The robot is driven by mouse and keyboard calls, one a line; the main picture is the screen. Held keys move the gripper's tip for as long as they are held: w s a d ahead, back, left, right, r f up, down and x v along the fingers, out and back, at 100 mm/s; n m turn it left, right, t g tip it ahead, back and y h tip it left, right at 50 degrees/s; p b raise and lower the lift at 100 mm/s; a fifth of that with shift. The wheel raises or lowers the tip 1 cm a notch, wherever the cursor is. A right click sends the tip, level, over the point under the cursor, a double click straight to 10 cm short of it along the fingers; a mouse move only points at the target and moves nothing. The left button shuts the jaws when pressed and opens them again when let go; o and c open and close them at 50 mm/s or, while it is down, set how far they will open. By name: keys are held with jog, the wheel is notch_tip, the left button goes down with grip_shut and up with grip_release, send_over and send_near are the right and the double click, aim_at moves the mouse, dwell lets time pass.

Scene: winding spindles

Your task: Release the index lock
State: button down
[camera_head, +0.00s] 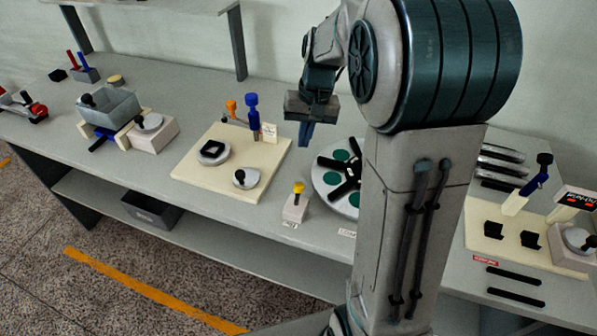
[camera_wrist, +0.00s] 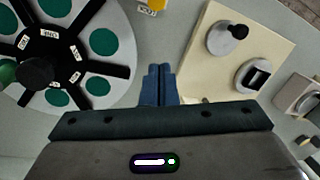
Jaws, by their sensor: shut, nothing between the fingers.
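A white round plate (camera_head: 325,181) with green discs and a black spoked hub stands on the bench, partly hidden by my arm. It also shows at the left of the wrist view (camera_wrist: 122,60). Beside it, a small pale block (camera_head: 295,208) carries a yellow-topped knob (camera_head: 298,188) on a dark stem; this looks like the index lock, but its label is too small to read. The knob's yellow edge shows at the top of the wrist view (camera_wrist: 155,4). My gripper (camera_head: 304,143) is shut and empty, above the bench behind the knob, apart from it. Its blue fingers (camera_wrist: 158,82) are together.
A cream board (camera_head: 225,190) with two round fixtures and orange and blue posts lies left of the knob. A grey bin (camera_head: 110,108) stands farther left. A cream board (camera_head: 530,255) with black holders is at right.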

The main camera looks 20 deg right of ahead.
aim_at(299, 188)
jog(key=f, duration=0.3)
jog(key=a+f, duration=0.1)
jog(key=f, duration=0.5)
jog(key=shift+a+f, duration=0.3)
jog(key=shift+a, duration=0.05)
jog(key=shift+s+a+r+p, duration=0.1)
jog(key=shift+s+r+p, duration=0.15)
jog(key=shift+s, duration=0.35)
jog(key=shift+s+a+r+p, duration=0.1)
jog(key=shift+s+p, duration=0.2)
jog(key=shift+s, duration=0.3)
jog(key=shift+s+a+r+p, duration=0.1)
jog(key=shift+s+r+p, duration=0.15)
jog(key=shift+s, duration=0.35)
